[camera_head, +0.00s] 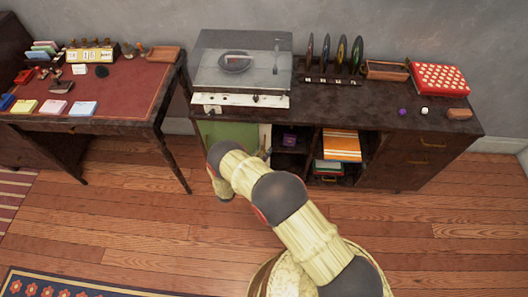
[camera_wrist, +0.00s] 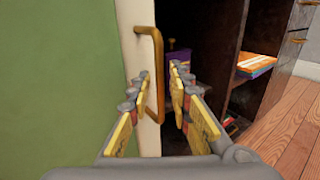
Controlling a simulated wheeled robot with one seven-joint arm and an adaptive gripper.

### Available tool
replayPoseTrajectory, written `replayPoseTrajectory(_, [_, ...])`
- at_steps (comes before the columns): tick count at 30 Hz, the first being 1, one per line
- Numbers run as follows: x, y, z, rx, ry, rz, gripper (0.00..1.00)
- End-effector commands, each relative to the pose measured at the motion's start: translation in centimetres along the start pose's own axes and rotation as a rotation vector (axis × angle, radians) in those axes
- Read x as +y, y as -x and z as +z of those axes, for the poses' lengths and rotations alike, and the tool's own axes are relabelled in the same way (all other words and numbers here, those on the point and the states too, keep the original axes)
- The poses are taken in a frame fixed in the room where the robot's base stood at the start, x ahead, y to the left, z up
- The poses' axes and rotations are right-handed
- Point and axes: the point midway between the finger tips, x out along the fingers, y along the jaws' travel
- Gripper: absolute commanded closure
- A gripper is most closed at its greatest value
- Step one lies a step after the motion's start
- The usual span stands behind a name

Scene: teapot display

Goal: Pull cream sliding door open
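The sliding door shows in the wrist view as a cream upright strip (camera_wrist: 133,22) beside a large green panel (camera_wrist: 55,80). A brass bar handle (camera_wrist: 158,65) is fixed to the cream strip. In the head view, the green panel (camera_head: 228,133) and cream strip (camera_head: 264,133) stand at the left of the cabinet front. My gripper (camera_wrist: 160,95) is open, with one finger on each side of the handle's lower part. I cannot tell whether either finger touches it. In the head view my arm largely hides the gripper.
Right of the door are open dark compartments with a purple box (camera_wrist: 179,62) and orange-striped books (camera_head: 341,145). A record player (camera_head: 240,65) stands on the cabinet top. A desk (camera_head: 90,90) is at the left. Wooden floor (camera_head: 130,225) is clear in front.

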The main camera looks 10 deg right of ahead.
Motion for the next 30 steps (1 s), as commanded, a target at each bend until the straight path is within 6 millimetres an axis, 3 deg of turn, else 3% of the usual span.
replayPoseTrajectory(11, [0.1, 0.7, 0.0, 0.000, 0.000, 0.002, 0.79])
replayPoseTrajectory(24, [0.1, 8.9, 0.0, 0.000, -0.001, 0.004, 0.79])
replayPoseTrajectory(30, [0.1, 11.3, 0.0, 0.000, 0.000, 0.002, 0.79])
